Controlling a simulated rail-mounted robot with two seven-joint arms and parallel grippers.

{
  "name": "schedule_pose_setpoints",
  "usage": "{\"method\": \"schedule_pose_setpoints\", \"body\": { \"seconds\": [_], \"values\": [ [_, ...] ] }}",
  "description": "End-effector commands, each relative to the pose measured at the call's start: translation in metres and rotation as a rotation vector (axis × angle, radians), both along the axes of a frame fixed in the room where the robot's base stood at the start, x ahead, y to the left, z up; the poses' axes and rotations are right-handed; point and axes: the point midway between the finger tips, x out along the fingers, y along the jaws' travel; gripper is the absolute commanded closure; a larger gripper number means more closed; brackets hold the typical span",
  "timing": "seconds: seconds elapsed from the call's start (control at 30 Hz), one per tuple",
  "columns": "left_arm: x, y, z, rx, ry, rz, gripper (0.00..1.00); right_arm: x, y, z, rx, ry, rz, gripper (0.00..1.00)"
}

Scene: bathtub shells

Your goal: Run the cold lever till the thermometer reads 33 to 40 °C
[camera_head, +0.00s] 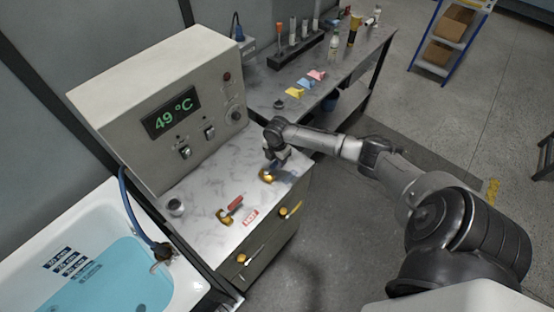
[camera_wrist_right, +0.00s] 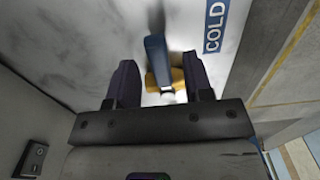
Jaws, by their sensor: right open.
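The thermometer display (camera_head: 171,112) on the grey cabinet reads 49 °C in green digits. The cold lever's brass base (camera_head: 267,177) shows on the marble counter, just below my right gripper (camera_head: 276,158), which covers its handle in the head view. In the right wrist view the cold lever's blue handle (camera_wrist_right: 155,54) lies between the two open fingers of the right gripper (camera_wrist_right: 161,82), above its brass base. The blue COLD label (camera_wrist_right: 215,28) is beside it. The hot lever (camera_head: 234,203) has a red handle and stands by the HOT label (camera_head: 250,217). My left gripper is not in view.
The bathtub (camera_head: 183,287) with blue water is at lower left, with a hose and spout (camera_head: 160,250) at its edge. A small metal cup (camera_head: 176,207) stands on the counter. A workbench (camera_head: 265,95) with bottles and sponges is behind. Open floor lies right.

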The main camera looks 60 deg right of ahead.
Motion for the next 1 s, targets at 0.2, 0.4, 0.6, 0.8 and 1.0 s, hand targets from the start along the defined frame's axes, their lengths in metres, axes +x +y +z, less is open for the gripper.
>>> {"method": "schedule_pose_setpoints", "body": {
  "seconds": [0.2, 0.4, 0.6, 0.8, 1.0],
  "values": [
    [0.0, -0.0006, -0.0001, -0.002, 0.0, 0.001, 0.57, 0.0001, 0.0001, -0.0067, 0.0, -0.001, 0.0, 0.53],
    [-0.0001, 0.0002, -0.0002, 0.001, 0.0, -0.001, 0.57, 0.0002, 0.0001, -0.0068, 0.0, -0.001, 0.0, 0.53],
    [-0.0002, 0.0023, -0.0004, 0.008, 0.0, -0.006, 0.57, 0.0001, 0.0001, -0.0066, 0.0, -0.001, 0.0, 0.69],
    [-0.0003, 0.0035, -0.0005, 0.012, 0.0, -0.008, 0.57, 0.0001, 0.0, -0.0065, 0.0, -0.001, 0.0, 0.88],
    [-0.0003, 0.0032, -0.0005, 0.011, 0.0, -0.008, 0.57, 0.0001, 0.0, -0.0064, 0.0, -0.001, 0.0, 1.0]
  ]
}}
